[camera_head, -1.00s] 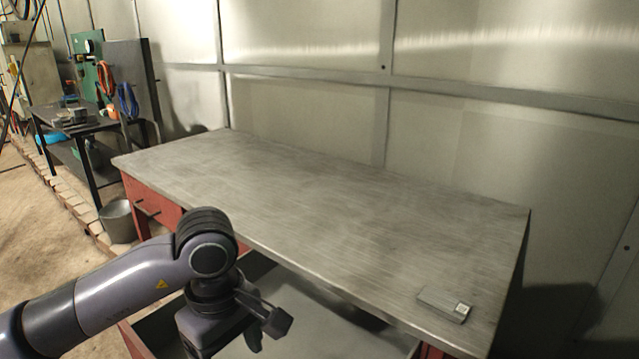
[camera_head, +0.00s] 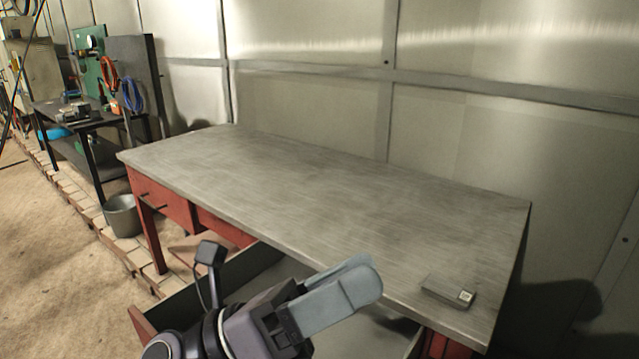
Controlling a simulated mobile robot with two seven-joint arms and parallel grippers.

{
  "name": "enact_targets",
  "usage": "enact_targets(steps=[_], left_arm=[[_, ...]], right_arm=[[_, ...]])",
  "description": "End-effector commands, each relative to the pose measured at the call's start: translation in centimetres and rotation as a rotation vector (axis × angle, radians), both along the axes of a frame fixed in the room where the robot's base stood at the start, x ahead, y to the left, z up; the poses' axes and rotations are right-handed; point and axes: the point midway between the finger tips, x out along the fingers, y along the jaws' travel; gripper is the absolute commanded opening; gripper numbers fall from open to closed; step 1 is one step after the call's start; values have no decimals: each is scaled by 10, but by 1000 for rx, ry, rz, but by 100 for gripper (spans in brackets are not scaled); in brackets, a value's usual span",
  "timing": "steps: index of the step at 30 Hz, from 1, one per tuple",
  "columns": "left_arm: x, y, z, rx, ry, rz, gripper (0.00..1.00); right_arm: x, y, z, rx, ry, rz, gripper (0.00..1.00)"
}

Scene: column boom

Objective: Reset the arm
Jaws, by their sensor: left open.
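My left gripper (camera_head: 362,276) is low in the middle of the head view, in front of the workbench's front edge and over the open drawer. Its grey fingers point to the right and upward, seen nearly side-on, with one partly hiding the other. It is open, and I see nothing between the fingers. My left forearm comes in from the bottom edge. My right gripper is not in view.
The metal-topped workbench (camera_head: 320,190) is bare except for a small grey box (camera_head: 449,292) at its near right. An open drawer (camera_head: 250,268) juts out below the front edge. A bucket (camera_head: 123,216) stands left on the floor. A dark side table (camera_head: 75,125) is farther back.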

Motion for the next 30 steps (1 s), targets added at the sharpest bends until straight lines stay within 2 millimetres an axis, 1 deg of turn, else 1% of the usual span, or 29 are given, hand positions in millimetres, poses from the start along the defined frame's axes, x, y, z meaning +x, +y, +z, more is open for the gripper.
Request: enact_targets(steps=[1, 2, 4, 5, 6, 8, 9, 11, 12, 14, 15, 17, 18, 20, 21, 23, 24, 26, 27, 30], left_arm=[[11, 13, 4, -92, 114, 44, 74], [19, 22, 6, -146, 183, 73, 74], [37, 46, 5, -271, 347, 138, 74], [44, 56, 2, -322, 418, 165, 74], [54, 70, -3, -393, 513, 203, 74], [67, 92, -15, -493, 656, 261, 74], [74, 107, -26, -559, 751, 298, 74], [83, 129, -46, -656, 895, 359, 74], [86, 143, -61, -719, 991, 398, 74], [89, 163, -87, -811, 1134, 462, 74], [88, 176, -105, -871, 1229, 505, 74], [83, 193, -135, -958, 1371, 572, 74], [77, 204, -155, -1015, 1465, 618, 74], [65, 218, -185, -1096, 1603, 691, 74], [54, 226, -205, -1147, 1694, 743, 74], [34, 236, -233, -1221, 1826, 820, 74], [20, 241, -250, -1262, 1907, 871, 74], [0, 247, -270, -1316, 2012, 940, 74], [-14, 250, -282, -1347, 2076, 986, 74], [-46, 254, -304, -1407, 2207, 1086, 74]], right_arm=[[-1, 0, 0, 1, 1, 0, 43], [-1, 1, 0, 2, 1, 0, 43], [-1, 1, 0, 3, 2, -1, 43], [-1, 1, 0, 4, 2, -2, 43], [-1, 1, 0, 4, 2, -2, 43], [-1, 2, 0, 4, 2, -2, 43], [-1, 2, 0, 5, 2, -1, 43], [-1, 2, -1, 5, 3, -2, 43], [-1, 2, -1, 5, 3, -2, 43], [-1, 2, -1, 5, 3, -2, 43], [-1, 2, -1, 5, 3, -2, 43], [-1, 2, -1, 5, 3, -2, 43], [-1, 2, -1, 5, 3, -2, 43], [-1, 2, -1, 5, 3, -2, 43], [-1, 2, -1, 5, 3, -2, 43], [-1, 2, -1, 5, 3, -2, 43], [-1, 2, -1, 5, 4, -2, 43], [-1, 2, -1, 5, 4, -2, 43], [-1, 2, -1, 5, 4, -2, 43], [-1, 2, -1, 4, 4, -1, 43]])
